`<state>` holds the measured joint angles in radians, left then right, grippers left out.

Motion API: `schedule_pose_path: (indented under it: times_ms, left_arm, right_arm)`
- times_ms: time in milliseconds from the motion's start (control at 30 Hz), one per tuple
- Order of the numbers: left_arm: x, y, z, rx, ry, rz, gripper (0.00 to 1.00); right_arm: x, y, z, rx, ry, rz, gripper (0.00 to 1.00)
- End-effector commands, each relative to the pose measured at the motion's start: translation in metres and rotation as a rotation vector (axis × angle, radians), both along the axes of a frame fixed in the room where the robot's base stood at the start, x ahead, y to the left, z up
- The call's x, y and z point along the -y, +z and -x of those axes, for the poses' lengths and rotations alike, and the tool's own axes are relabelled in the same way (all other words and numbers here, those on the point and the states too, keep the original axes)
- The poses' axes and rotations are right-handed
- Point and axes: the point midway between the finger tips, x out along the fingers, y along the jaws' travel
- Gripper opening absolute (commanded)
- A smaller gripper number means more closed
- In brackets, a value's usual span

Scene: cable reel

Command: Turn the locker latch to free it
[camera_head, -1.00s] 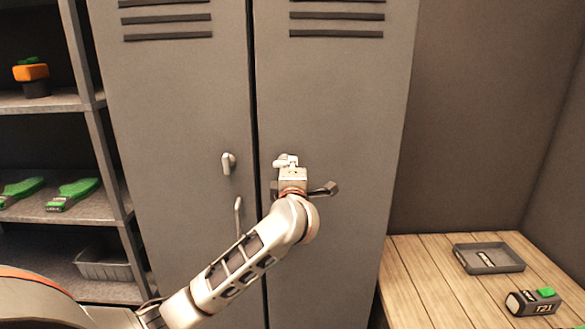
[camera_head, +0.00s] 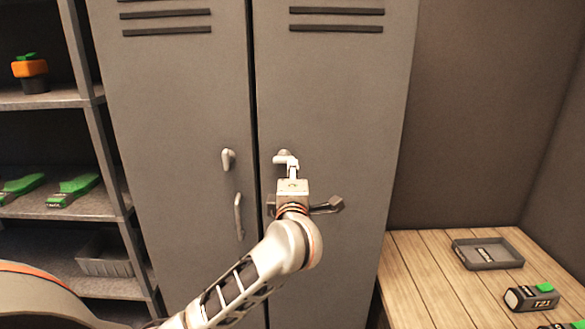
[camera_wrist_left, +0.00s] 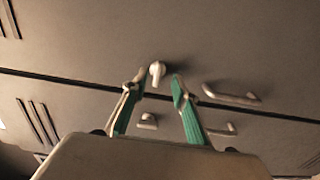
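The grey locker has two doors. The right door's latch (camera_head: 284,154) is a small grey knob, partly hidden behind my left gripper (camera_head: 287,163). In the left wrist view the same latch (camera_wrist_left: 157,72) shows between and just past the spread teal fingertips of my left gripper (camera_wrist_left: 156,86), with a gap on each side. The gripper is open and empty. The left door's latch (camera_head: 228,161) hangs downward; it also shows in the left wrist view (camera_wrist_left: 147,121), beyond the seam. My right gripper is not in view.
The left door's handle (camera_head: 239,215) is below its latch. The right door's handle (camera_wrist_left: 232,95) shows in the wrist view. Shelves (camera_head: 60,213) stand at left. A wooden table (camera_head: 415,265) at right holds a tray (camera_head: 488,254) and a T21 box (camera_head: 532,299).

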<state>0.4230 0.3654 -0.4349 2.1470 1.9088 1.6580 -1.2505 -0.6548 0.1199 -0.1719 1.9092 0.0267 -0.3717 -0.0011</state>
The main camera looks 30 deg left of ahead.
Motion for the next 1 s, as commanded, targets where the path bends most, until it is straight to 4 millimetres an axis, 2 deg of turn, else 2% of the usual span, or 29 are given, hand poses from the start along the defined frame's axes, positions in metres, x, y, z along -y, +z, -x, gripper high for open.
schedule_pose_path:
  times_ms: [100,300,867,1000]
  left_arm:
    - [0.011,-0.001,0.017,-0.001,-0.002,0.003,0.28]
    - [0.021,-0.001,0.033,-0.001,-0.001,0.0,0.28]
    - [0.022,0.0,0.035,-0.001,0.0,-0.001,0.28]
    - [0.016,0.0,0.039,0.027,0.026,-0.034,0.28]
  right_arm:
    - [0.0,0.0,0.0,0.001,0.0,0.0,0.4]
    - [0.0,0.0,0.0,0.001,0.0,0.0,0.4]
    - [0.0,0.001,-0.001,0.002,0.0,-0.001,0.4]
    - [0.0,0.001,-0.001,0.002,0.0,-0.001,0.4]
